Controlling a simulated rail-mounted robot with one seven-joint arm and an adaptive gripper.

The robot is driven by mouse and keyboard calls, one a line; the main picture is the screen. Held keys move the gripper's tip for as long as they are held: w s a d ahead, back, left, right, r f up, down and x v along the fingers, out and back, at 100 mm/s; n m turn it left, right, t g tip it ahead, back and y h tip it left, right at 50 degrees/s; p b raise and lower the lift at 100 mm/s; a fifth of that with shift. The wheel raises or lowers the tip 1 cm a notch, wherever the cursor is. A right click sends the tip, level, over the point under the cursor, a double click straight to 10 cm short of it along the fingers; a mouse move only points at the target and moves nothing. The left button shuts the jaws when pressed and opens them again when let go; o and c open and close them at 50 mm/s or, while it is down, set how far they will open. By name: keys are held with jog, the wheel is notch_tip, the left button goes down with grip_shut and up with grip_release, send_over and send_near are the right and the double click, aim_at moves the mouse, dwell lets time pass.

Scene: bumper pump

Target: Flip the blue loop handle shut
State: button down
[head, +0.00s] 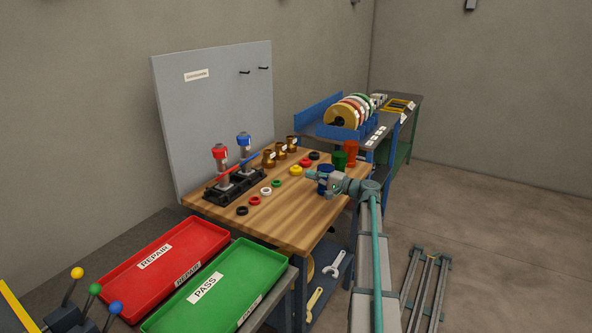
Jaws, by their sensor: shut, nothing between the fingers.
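One has a red top (219,152), the other a blue top (243,140). A blue bar slants beside the blue-topped pump (252,157); it is too small to tell whether it is the loop handle or how far it is folded. A red bar slants beside the red-topped pump. My gripper (309,176) is shut and empty, above the right part of the bench. It is to the right of the pumps and apart from them, near the yellow ring.
Coloured rings (265,191) and brass fittings (280,152) lie between pumps and gripper. Red (165,255) and green (220,290) trays are in front. A grey panel (215,105) stands behind.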

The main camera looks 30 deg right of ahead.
jog(key=p, duration=0.6)
send_near(255, 155)
jog(key=x, duration=0.5)
jog(key=shift+w+a+f, duration=0.4)
jog(key=shift+w+f, duration=0.05)
jog(key=shift+w, duration=0.3)
jog(key=shift+w+a+r+b, duration=0.35)
jog(key=shift+w+r+b, duration=0.2)
jog(key=shift+b, duration=0.55)
